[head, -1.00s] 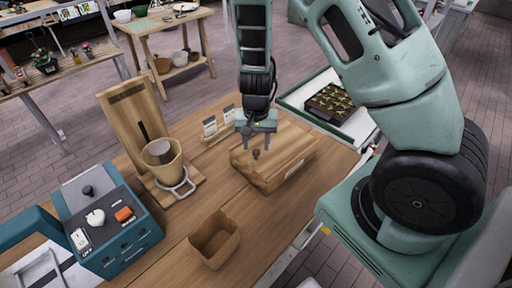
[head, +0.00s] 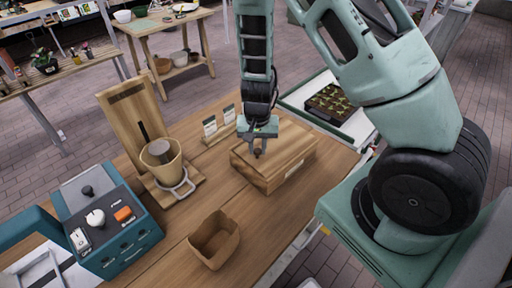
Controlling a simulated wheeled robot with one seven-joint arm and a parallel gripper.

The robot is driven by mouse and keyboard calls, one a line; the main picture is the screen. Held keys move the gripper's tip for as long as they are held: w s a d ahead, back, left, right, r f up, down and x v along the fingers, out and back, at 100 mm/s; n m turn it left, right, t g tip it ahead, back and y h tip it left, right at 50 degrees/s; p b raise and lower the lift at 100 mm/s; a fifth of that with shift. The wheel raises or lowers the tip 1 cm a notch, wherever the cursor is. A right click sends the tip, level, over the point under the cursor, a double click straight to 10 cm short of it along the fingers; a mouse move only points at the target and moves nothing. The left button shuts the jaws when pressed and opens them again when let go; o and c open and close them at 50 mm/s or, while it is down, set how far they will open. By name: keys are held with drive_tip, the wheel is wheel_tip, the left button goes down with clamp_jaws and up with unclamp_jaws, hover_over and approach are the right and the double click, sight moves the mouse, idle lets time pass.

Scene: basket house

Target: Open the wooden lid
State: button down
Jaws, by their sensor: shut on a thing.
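A wooden box (head: 270,179) with a pale label on its front stands on the wooden table. Its wooden lid (head: 285,146) lies on top of it, closed as far as I can see. A small dark knob on the lid is mostly hidden between my fingers. My gripper (head: 258,153) points down over the left part of the lid and is shut on the knob.
A wooden stand with a tan cup (head: 161,160) is to the left, near a teal control box (head: 112,222). An open brown container (head: 214,240) sits in front. Seed packets (head: 219,123) stand behind the lidded box. A tray (head: 330,104) lies beyond the table.

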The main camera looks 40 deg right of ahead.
drive_tip(key=w+d+b, duration=0.1)
drive_tip(key=d, duration=0.5)
drive_tip(key=d+b, duration=0.1)
drive_tip(key=d, duration=0.6)
drive_tip(key=w+d+b, duration=0.1)
drive_tip(key=d+b, duration=0.1)
drive_tip(key=d, duration=0.4)
drive_tip(key=shift+w+d, duration=0.15)
drive_tip(key=shift+w, duration=0.2)
drive_tip(key=c, duration=1.2)
unclamp_jaws()
drive_tip(key=shift+r, duration=0.1)
wheel_tip(320, 180, up, 17)
drive_tip(key=b, duration=0.3)
drive_tip(key=shift+r, duration=0.15)
